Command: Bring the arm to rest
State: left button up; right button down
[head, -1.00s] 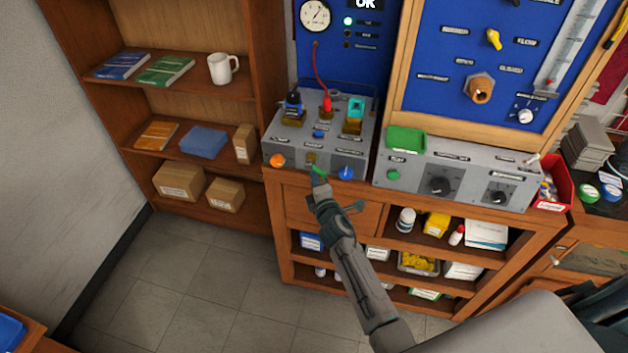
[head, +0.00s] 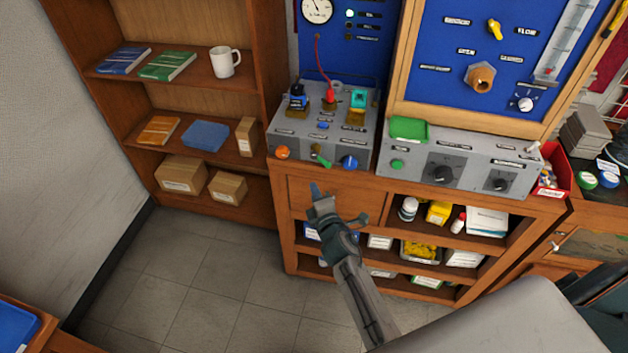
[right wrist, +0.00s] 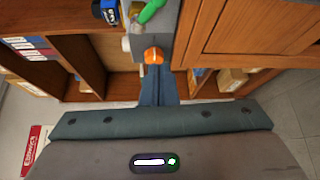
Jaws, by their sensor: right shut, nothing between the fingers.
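My right gripper (head: 315,190) is shut and empty in front of the wooden cabinet, below the front edge of the left grey test box (head: 290,140). It is apart from the box in the head view. In the right wrist view its closed blue-grey fingers (right wrist: 154,90) show, with the orange knob (right wrist: 153,56) just beyond the tips. A green lever (head: 322,160) on the box front shows between the orange knob (head: 282,152) and the blue knob (head: 349,162). My left gripper is not in view.
The wooden cabinet (head: 340,192) with bottles and boxes on its shelves is close behind my right gripper. A bookshelf (head: 75,75) stands to the left. The right grey box (head: 470,170) and a red bin (head: 558,190) are at right. Open tiled floor (head: 190,280) lies at lower left.

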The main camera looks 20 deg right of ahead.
jog(key=shift+s+a+r, duration=0.2)
jog(key=shift+s, duration=0.2)
jog(key=s+d+f+m+g+b, duration=0.1)
jog(key=s+f+m+g, duration=0.35)
jog(key=f, duration=0.75)
jog(key=s+d+f+m+g+b, duration=0.1)
jog(key=s+f, duration=0.6)
jog(key=f, duration=0.4)
jog(key=s+d+f+m+g+b, duration=0.1)
jog(key=s+f+m+g, duration=0.15)
jog(key=s+f, duration=0.65)
jog(key=s+d+f+m+g+b, duration=0.1)
jog(key=s+d+f+m+g, duration=0.1)
jog(key=s+f, duration=0.5)
jog(key=s+d+f+m+g+b, duration=0.1)
jog(key=s+f+m, duration=0.4)
jog(key=s, duration=0.9)
jog(key=s+d+f+m+g, duration=0.3)
jog(key=s+f+g, duration=0.2)
jog(key=s+f, duration=0.5)
jog(key=shift+s+d+f+b, duration=0.2)
jog(key=shift+s+f+b, duration=0.2)
jog(key=shift+s, duration=0.1)
